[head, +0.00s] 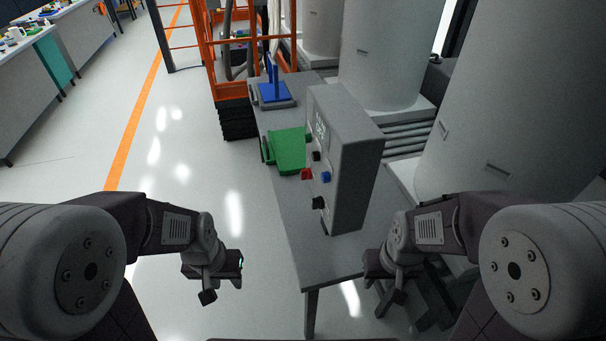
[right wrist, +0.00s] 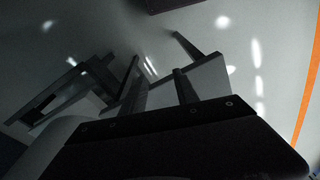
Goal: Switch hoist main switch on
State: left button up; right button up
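A grey control box (head: 350,160) stands upright on a grey table (head: 300,228). Its panel faces left and carries a small display (head: 320,128), a red control (head: 307,174), a blue control (head: 325,177) and black knobs, one low on the panel (head: 319,202). I cannot tell which one is the hoist main switch, nor its setting. My left gripper (head: 224,282) is open and empty over the floor, left of the table. My right gripper (head: 380,284) is at the table's near right edge, below the box; it is open and empty in the right wrist view (right wrist: 160,88).
A green object (head: 287,152) and a blue stand (head: 272,88) are on the table beyond the panel. An orange frame (head: 205,45) stands behind. Large grey tanks (head: 530,110) stand to the right. The floor to the left is clear.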

aim_at(306, 173)
jog(key=i+j+u, duration=0.35)
jog(key=i+j, duration=0.3)
jog(key=j, duration=0.15)
